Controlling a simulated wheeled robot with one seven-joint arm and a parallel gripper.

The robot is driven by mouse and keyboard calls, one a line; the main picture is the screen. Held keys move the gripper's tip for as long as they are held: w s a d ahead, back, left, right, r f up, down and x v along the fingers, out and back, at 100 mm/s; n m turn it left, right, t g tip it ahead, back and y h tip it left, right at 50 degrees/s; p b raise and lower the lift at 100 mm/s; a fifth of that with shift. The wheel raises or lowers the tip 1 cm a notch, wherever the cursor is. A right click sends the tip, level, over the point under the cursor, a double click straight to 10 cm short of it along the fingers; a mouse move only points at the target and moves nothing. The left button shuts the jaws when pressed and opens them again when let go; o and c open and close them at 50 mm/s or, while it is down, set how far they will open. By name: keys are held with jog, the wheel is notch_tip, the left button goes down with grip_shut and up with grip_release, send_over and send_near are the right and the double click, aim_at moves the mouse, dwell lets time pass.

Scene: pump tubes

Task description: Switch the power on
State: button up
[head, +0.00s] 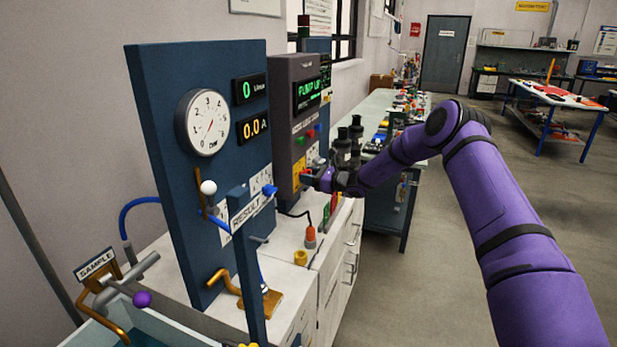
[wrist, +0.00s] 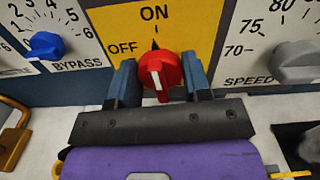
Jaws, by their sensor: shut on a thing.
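The red power knob (wrist: 160,72) sits on a yellow plate (wrist: 193,20) marked OFF at left and ON at the top. A small black pointer above the knob points up, close to ON, and the knob's white line is near upright. My gripper (wrist: 158,84) has one blue-grey finger on each side of the knob and is shut on it.
In the wrist view a blue BYPASS knob (wrist: 46,45) is at left and a grey SPEED knob (wrist: 298,62) at right. The cabinet's screen (head: 308,95) shows green text. A blue panel carries a gauge (head: 205,123) and lit displays. Black bottles (head: 343,147) stand behind my gripper.

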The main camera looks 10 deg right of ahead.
jog(key=shift+m, duration=0.6)
jog(key=o, duration=0.9)
jog(key=v, duration=1.1)
